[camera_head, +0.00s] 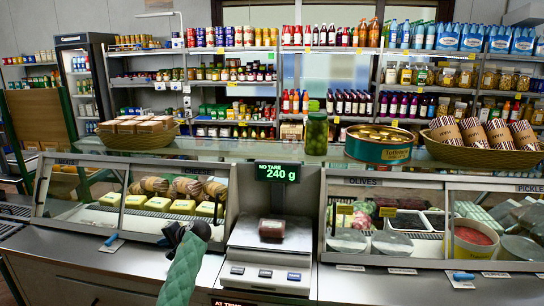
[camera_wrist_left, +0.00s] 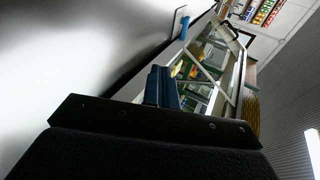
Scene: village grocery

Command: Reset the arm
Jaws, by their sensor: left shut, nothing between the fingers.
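My left arm, in a green quilted sleeve, rises from the bottom edge in the head view. Its dark left gripper (camera_head: 174,232) is over the steel counter, in front of the left glass case and left of the scale. In the left wrist view the two blue-grey fingers of this gripper (camera_wrist_left: 162,84) are together, with nothing between them. My right gripper is in neither view.
A scale (camera_head: 268,262) bears a dark wrapped block (camera_head: 271,228); its display (camera_head: 277,173) reads 240 g. Glass cases (camera_head: 130,195) stand on both sides. A jar (camera_head: 316,134), tin (camera_head: 379,148) and baskets (camera_head: 139,140) stand on the upper ledge. The steel counter front is mostly clear.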

